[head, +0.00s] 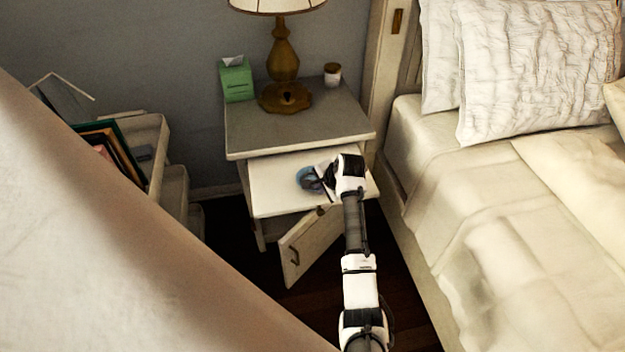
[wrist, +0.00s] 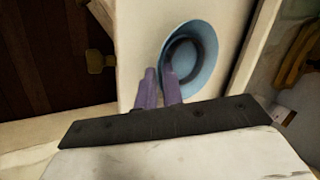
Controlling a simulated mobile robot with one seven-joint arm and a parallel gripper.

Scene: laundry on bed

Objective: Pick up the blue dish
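The blue dish (head: 306,177) is a small round bowl at the white pull-out surface (head: 275,172) of the nightstand. In the wrist view the dish (wrist: 205,72) shows its hollow side, with a darker ring inside. My gripper (head: 320,178) is at the dish's right side in the head view. In the wrist view the two purple fingers (wrist: 160,85) are close together at the dish's near left rim, one outside and one over the inner side, with the rim between them. Whether the dish still touches the surface cannot be told.
The nightstand top (head: 305,125) carries a lamp (head: 284,75), a green tissue box (head: 236,79) and a small jar (head: 332,75). An open cabinet door (head: 308,248) hangs below. The bed (head: 470,200) is close on the right, and a shelf with books (head: 115,150) stands left.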

